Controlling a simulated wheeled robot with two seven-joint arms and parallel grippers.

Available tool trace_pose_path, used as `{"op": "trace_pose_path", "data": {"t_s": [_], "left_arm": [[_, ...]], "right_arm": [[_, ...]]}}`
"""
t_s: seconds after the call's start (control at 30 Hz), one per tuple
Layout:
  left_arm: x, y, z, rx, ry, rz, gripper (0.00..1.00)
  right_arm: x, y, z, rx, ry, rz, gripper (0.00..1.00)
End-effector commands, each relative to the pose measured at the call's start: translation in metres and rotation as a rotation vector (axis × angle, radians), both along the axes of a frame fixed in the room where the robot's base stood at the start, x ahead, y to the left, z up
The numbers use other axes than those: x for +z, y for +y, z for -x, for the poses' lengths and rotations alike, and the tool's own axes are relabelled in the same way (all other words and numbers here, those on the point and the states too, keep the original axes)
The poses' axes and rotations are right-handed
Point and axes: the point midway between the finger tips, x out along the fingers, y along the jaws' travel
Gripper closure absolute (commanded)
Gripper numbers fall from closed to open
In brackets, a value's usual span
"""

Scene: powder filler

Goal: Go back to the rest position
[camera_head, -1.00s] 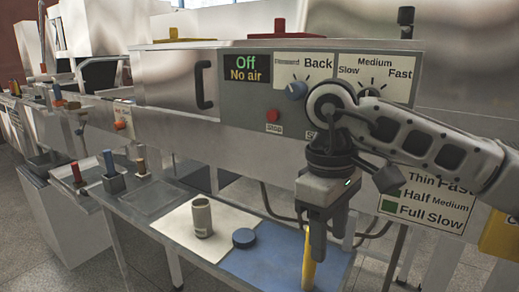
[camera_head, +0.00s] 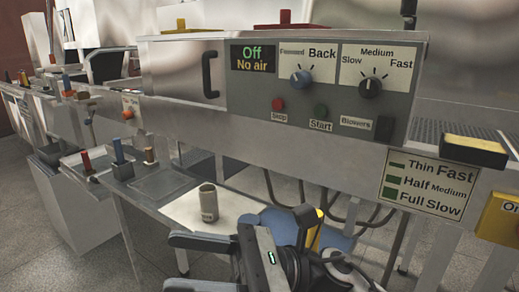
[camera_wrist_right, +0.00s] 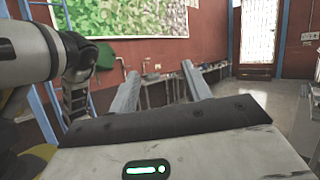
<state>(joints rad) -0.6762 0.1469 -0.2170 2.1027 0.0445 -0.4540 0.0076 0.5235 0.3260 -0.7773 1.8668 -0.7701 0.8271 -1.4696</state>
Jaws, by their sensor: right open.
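My right gripper (camera_head: 178,262) is low in the front of the head view, with its fingers pointing left. Its fingers are spread apart and nothing is between them. In the right wrist view the two fingers (camera_wrist_right: 161,88) are also parted and empty, with the open room beyond. The gripper is in front of the side table and the machine's control panel (camera_head: 315,90), and in the picture it touches neither. My right wrist hides part of the table. My left gripper is in neither view.
A grey-green cup (camera_head: 208,203) stands on the white part of the table (camera_head: 180,208). A blue mat (camera_head: 280,222) and an upright yellow object (camera_head: 315,232) are partly hidden behind my right wrist. A yellow-topped block (camera_head: 475,150) sits on the machine at right. The panel reads Off, No air.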

Motion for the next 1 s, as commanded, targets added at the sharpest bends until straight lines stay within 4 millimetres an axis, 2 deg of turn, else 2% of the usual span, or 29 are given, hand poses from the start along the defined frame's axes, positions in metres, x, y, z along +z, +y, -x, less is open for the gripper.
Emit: {"op": "trace_pose_path", "data": {"t_s": [0.03,0.1,0.17,0.23,0.3,0.37,0.4,0.5,0.63,0.67,0.8,1.0], "left_arm": [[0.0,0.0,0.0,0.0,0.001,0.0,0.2],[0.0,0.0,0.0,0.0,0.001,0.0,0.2],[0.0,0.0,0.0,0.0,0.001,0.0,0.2],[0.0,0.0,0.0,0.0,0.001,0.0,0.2],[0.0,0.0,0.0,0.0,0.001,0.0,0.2],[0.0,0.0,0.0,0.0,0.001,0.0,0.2],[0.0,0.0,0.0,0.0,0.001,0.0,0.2],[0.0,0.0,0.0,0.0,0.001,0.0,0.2],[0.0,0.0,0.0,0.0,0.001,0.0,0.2],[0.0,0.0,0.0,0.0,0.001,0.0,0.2],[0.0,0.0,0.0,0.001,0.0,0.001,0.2],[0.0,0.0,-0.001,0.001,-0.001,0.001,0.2]], "right_arm": [[-0.003,-0.009,-0.014,-0.039,0.277,-0.073,0.52],[-0.014,-0.029,-0.041,-0.078,0.672,-0.184,0.52],[-0.035,-0.051,-0.062,-0.098,1.009,-0.296,0.52],[-0.073,-0.079,-0.081,-0.109,1.396,-0.449,0.52],[-0.119,-0.108,-0.088,-0.109,1.741,-0.618,0.52],[-0.159,-0.13,-0.085,-0.105,1.994,-0.769,0.52],[-0.186,-0.144,-0.079,-0.1,2.148,-0.876,0.52],[-0.247,-0.173,-0.052,-0.09,2.468,-1.153,0.52],[-0.304,-0.198,-0.009,-0.08,2.734,-1.488,0.52],[-0.313,-0.202,-0.001,0.078,-2.708,1.516,0.52],[-0.339,-0.214,0.028,0.064,-2.479,1.52,0.52],[-0.345,-0.216,0.036,0.06,-2.418,1.52,0.52]]}}
